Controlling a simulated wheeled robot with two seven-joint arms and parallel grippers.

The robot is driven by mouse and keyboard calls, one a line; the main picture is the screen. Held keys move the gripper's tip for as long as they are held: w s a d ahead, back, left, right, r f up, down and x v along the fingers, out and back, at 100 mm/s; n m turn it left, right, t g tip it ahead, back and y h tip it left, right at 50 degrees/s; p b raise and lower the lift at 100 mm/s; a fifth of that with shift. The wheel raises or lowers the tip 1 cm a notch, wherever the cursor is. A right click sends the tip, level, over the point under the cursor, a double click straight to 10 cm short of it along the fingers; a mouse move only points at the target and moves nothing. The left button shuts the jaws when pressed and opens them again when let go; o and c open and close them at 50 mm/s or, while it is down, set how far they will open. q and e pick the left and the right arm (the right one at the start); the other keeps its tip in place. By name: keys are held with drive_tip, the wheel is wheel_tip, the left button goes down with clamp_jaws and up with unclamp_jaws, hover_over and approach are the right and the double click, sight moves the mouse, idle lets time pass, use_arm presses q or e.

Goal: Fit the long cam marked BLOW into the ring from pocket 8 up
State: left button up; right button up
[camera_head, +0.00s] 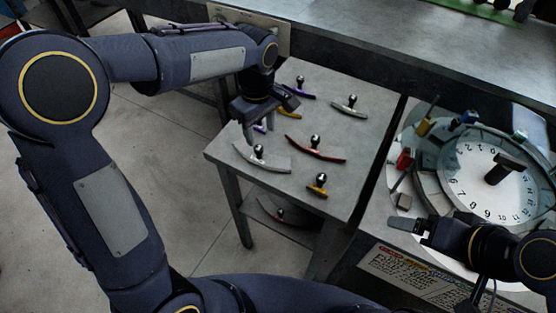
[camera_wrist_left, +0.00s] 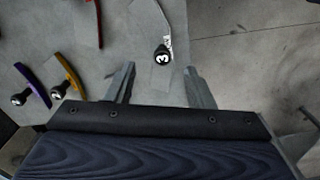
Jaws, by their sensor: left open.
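My left gripper (camera_head: 246,126) is open above the left part of the small grey table. The ring (camera_head: 446,190) surrounds a white numbered dial (camera_head: 490,180) at the right. My right gripper (camera_head: 408,224) is beside the ring; its finger gap is unclear.
The small table (camera_head: 345,90) also holds a dark red cam (camera_head: 325,155), a yellow cam (camera_head: 317,191), a purple cam (camera_head: 301,94) and a grey cam (camera_head: 347,110). Coloured blocks, including a red one (camera_head: 404,159), stand around the ring. A long bench (camera_head: 400,40) runs behind.

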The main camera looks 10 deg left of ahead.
sight(259, 148)
use_arm(q)
drive_tip(key=f, duration=0.7)
drive_tip(key=shift+a, duration=0.4)
drive_tip(key=shift+f+p, duration=0.3)
drive_tip(key=shift+f, duration=0.2)
clamp_jaws()
